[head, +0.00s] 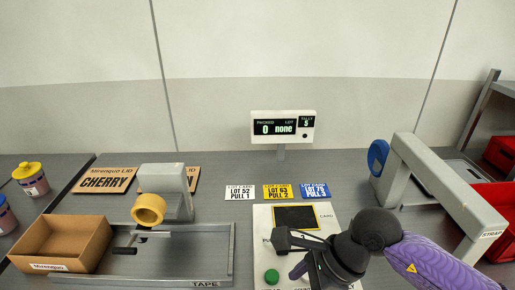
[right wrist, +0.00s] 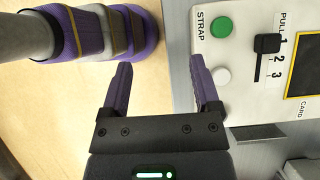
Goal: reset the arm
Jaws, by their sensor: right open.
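My right gripper (head: 300,268) is at the front of the light control panel (head: 262,222) in the head view, with my purple arm coming in from the right. In the right wrist view my right gripper (right wrist: 162,88) has its two purple fingers wide apart with nothing between them. The right finger is close to the panel's edge (right wrist: 185,45) in the picture; I cannot tell whether they touch. My left gripper is not in view.
The panel has a green button (right wrist: 222,27), a white button (right wrist: 221,77) and a black slider knob (right wrist: 267,43) beside the 1. A tape station (head: 165,188) and an open box (head: 62,242) stand left. A strap arch (head: 445,185) stands right. The display (head: 283,127) reads 0, none.

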